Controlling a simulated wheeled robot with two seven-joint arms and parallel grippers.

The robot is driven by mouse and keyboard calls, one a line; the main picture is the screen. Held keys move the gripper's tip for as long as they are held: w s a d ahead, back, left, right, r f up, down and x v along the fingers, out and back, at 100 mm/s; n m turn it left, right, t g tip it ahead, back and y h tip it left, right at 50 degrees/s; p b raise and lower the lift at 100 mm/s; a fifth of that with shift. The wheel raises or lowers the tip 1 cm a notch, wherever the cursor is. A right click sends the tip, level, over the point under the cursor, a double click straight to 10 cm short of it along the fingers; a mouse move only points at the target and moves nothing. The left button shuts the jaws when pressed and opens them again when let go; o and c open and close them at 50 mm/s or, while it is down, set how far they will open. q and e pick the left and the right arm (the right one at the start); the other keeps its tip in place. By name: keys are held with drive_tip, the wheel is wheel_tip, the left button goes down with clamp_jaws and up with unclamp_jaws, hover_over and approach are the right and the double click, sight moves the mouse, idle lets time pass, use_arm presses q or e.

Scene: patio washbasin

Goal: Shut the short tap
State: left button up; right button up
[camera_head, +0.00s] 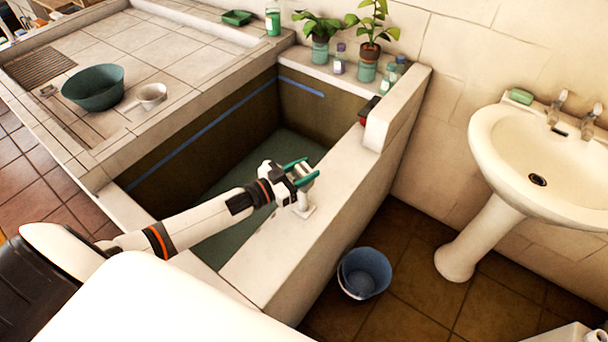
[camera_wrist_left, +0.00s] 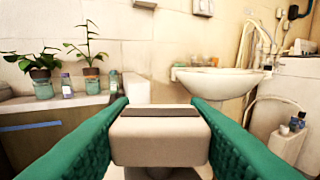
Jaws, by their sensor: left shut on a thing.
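The short tap (camera_head: 304,209) stands on the pale ledge of the tub, its small white base and post showing below my fingers. My left gripper (camera_head: 304,172) is at the top of it, with its green fingers shut on the tap's handle. In the left wrist view the pale, blocky handle (camera_wrist_left: 160,142) with a dark stripe sits between the two green fingers, touching both sides. The fingers partly hide the handle in the head view. My right gripper is not in view.
A blue bucket (camera_head: 364,273) stands on the floor right of the ledge. A washbasin (camera_head: 490,140) with two taps is at the right. Potted plants (camera_head: 369,52) and bottles line the back shelf. A green bowl (camera_head: 93,88) sits on the tiled counter at the left.

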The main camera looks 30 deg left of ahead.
sight(304, 168)
use_arm(q)
drive_tip(key=m+g+h+b, duration=0.3)
drive_tip(key=g+b, duration=0.1)
drive_tip(key=m+g+h+b, duration=0.3)
drive_tip(key=m+g+b, duration=0.1)
drive_tip(key=b, duration=0.1)
drive_tip(key=m+g+h+b, duration=0.3)
drive_tip(key=g+b, duration=0.2)
drive_tip(key=shift+w+f+m, duration=0.1)
drive_tip(key=shift+f+m, duration=0.2)
drive_tip(key=shift+r+m+g+h+b, duration=0.15)
drive_tip(key=shift+m+g+b, duration=0.35)
drive_tip(key=shift+g+b, duration=0.3)
drive_tip(key=shift+r+m+g+h+b, duration=0.15)
drive_tip(key=shift+m+g+b, duration=0.35)
drive_tip(key=shift+g+b, duration=0.3)
drive_tip(key=o, duration=1)
wheel_tip(304, 168, up, 10)
drive_tip(key=shift+r, duration=0.1)
